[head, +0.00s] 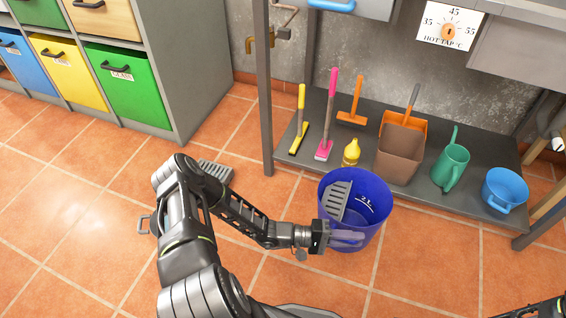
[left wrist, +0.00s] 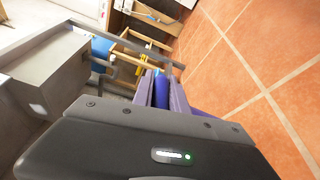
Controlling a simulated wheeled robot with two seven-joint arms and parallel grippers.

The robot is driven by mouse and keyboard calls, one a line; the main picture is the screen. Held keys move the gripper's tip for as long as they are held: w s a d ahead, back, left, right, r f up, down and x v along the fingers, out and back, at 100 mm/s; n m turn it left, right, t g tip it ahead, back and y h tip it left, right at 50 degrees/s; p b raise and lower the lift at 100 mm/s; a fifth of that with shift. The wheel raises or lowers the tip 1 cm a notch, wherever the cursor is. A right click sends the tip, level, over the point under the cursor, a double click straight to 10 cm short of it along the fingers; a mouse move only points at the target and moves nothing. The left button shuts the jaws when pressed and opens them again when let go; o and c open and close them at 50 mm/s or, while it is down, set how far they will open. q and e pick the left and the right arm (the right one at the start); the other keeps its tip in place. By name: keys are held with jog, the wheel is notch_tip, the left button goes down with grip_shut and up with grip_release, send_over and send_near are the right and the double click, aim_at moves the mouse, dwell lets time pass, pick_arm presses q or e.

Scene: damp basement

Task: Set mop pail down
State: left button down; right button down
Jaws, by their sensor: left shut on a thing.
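The mop pail (head: 372,232) is a deep blue bucket with a grey slotted wringer (head: 338,200) inside and white markings on its inner wall. It stands upright in front of the low grey shelf. I cannot tell for sure whether its base touches the floor. My left gripper (head: 346,238) is at the pail's near left side, its pale purple fingers shut on it. In the left wrist view a strip of blue pail (left wrist: 162,92) shows between the fingers; the exact part gripped is unclear.
The low shelf (head: 300,165) behind holds brushes, a yellow bottle (head: 351,152), a brown bin (head: 400,155), a green watering can (head: 451,166) and a blue bowl (head: 505,190). A grey post (head: 265,90) stands at its left.

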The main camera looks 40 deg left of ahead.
pick_arm(q)
jog(key=a+r, duration=0.3)
jog(key=r, duration=0.6)
jog(key=a+r, duration=0.2)
jog(key=r, duration=0.8)
jog(key=a+r+t, duration=0.1)
jog(key=a+r, duration=0.2)
jog(key=r, duration=0.6)
jog(key=shift+w+a+r+n+y, duration=0.2)
jog(key=shift+a+r+n+y, duration=0.1)
jog(key=shift+y, duration=0.1)
